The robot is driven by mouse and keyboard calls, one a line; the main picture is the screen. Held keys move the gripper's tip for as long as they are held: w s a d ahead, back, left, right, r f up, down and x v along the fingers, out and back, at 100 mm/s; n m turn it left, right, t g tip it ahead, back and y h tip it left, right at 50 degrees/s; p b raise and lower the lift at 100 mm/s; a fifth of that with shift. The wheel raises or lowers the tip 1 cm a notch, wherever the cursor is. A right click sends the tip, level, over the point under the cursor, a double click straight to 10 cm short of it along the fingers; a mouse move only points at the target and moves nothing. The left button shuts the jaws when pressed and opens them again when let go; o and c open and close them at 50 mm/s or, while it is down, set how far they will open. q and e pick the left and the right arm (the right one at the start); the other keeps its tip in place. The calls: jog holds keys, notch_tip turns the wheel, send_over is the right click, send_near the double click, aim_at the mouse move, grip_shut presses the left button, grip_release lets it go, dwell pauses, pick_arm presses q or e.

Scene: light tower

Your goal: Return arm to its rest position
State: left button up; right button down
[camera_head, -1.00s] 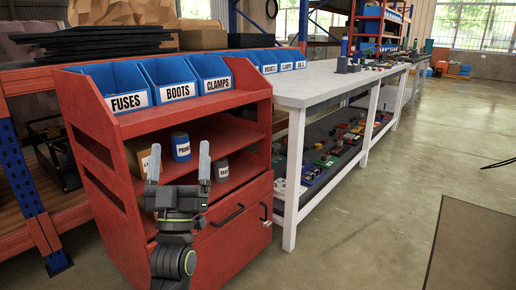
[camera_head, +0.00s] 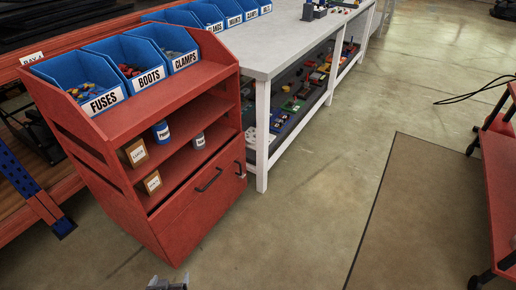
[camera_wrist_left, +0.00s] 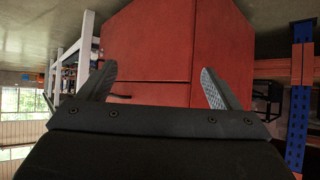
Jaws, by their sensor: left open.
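My left gripper (camera_head: 167,284) shows only as its tips at the bottom edge of the head view, in front of and below the red cabinet. In the left wrist view its two fingers (camera_wrist_left: 160,85) are spread apart with nothing between them. My right gripper is not in view.
The red cabinet (camera_head: 196,222) holds blue bins (camera_head: 103,103) labelled FUSES, BOOTS and CLAMPS, with small cans and boxes on its shelves. A white workbench (camera_head: 290,48) stands right of it. A red cart (camera_head: 500,185) is at the right edge. The floor between is open.

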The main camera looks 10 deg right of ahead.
pick_arm(q)
jog(key=s+a+f+g+p, duration=0.1)
jog(key=s+a+g+p, duration=0.1)
jog(key=s, duration=1.1)
jog(key=s+a+f+g+p, duration=0.1)
jog(key=s+g+p, duration=0.3)
jog(key=s, duration=0.9)
jog(key=s+a+f+g+y+p, duration=0.1)
jog(key=s+a+f+g+p, duration=0.1)
jog(key=s, duration=1.1)
jog(key=a+g+p, duration=0.1)
jog(key=a+p, duration=0.1)
jog(key=p, duration=0.1)
jog(key=shift+g+p, duration=0.3)
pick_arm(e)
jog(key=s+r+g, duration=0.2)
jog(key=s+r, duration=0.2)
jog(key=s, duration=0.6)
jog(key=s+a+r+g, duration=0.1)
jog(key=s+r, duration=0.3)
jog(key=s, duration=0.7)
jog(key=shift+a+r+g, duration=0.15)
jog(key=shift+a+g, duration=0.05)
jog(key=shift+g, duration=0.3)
pick_arm(q)
jog(key=shift+c, duration=0.3)
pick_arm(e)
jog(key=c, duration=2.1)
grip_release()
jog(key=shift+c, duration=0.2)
